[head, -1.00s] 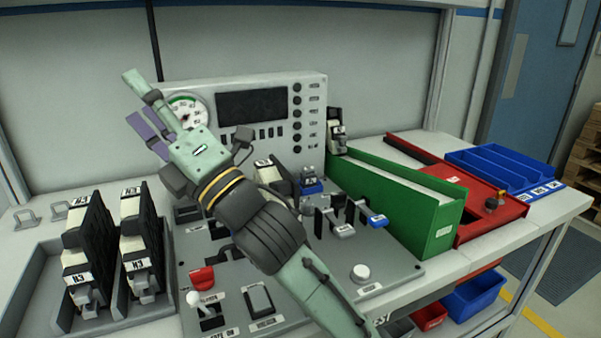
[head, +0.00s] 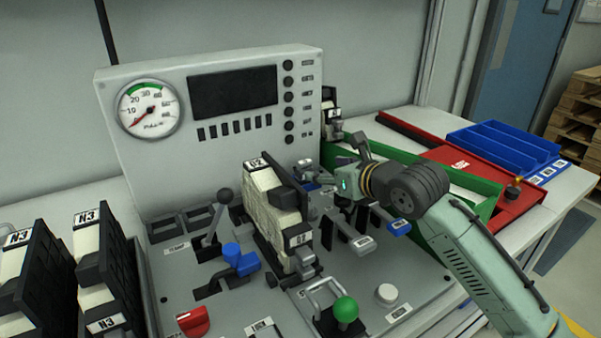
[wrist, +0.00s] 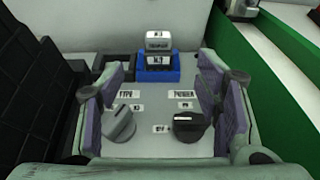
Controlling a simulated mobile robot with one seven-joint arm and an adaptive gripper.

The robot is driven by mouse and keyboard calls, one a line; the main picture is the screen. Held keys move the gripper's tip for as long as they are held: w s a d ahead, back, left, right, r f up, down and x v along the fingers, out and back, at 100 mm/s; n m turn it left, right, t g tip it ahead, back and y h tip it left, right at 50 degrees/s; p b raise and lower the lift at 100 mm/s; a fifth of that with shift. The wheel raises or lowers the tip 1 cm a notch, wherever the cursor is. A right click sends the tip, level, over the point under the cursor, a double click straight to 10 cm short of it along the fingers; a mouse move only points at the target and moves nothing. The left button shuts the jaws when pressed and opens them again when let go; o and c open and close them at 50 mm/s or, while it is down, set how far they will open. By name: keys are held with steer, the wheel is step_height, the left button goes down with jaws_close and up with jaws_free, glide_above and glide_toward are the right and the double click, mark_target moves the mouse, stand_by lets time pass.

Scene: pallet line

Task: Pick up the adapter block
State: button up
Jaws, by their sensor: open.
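A small stacked block, grey-white on top and blue below, stands on the panel behind the levers. I take it to be the adapter block; it shows in the wrist view (wrist: 158,68) and partly behind my gripper in the head view (head: 309,186). My gripper (head: 325,178) comes in from the right in the head view. In the wrist view my gripper (wrist: 160,82) is open, its purple-padded fingers wide apart. The block lies between and beyond the fingertips, with a visible gap on both sides.
A large cream-and-black module (head: 272,210) stands left of the block. A green bin (head: 484,212) stands on the right. A gauge (head: 148,108) is on the upright panel behind; a green-knobbed handle (head: 345,309) is in front.

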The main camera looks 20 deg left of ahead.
mark_target(307, 168)
steer(key=p+x, duration=0.1)
steer(key=x, duration=0.3)
steer(key=shift+a+r, duration=0.1)
steer(key=shift+a, duration=0.05)
steer(key=p+x, duration=0.2)
steer(key=x, duration=0.2)
steer(key=shift+w+a, duration=0.1)
steer(key=shift+a, duration=0.15)
steer(key=shift+w+a+f, duration=0.15)
steer(key=shift+w+f, duration=0.1)
steer(key=shift+c, duration=0.2)
steer(key=c, duration=1.2)
